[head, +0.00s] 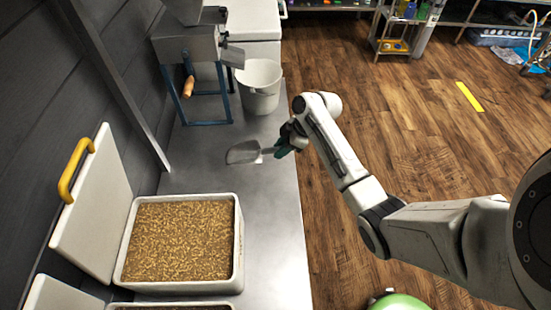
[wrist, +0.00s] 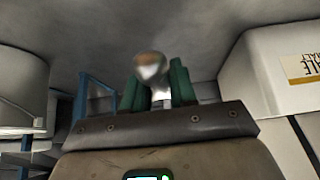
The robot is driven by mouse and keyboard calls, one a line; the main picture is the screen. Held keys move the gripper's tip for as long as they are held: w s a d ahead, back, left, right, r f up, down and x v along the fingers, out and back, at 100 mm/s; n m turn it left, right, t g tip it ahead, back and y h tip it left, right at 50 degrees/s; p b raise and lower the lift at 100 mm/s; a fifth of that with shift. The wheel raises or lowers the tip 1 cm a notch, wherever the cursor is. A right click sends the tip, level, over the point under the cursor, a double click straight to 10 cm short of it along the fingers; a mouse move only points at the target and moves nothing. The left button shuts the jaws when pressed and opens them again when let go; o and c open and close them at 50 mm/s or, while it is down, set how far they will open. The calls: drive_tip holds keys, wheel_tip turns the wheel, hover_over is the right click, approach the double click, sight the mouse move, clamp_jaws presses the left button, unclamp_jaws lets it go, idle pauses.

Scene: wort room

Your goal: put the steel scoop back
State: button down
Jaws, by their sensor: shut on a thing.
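The steel scoop (head: 243,152) is held out over the grey steel counter, its flat pan pointing left. My gripper (head: 284,146) is shut on its handle near the counter's right edge. In the wrist view my green fingers (wrist: 159,88) are closed around the handle, whose rounded shiny end (wrist: 150,66) shows between them. Much of the handle is hidden by the fingers. The scoop looks empty. I cannot tell how high it is above the counter.
An open white bin (head: 240,250) full of grain stands in front, its lid (head: 95,205) with a yellow handle leaning on the wall. A mill (head: 188,48) on a blue frame and a white bucket (head: 259,90) stand behind. The middle of the counter (head: 195,165) is clear.

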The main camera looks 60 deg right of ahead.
drive_tip(key=f+b, duration=0.2)
drive_tip(key=f, duration=0.1)
drive_tip(key=f+b, duration=0.2)
drive_tip(key=f, duration=0.1)
drive_tip(key=s+a+f+b, duration=0.1)
drive_tip(key=f+b, duration=0.1)
drive_tip(key=f, duration=0.1)
drive_tip(key=shift+a+f, duration=0.1)
drive_tip(key=shift+f, duration=0.05)
idle(0.5)
drive_tip(key=c, duration=0.8)
unclamp_jaws()
drive_tip(key=shift+s, duration=0.1)
drive_tip(key=p+v, duration=0.1)
drive_tip(key=v, duration=0.9)
drive_tip(key=shift+r, duration=0.4)
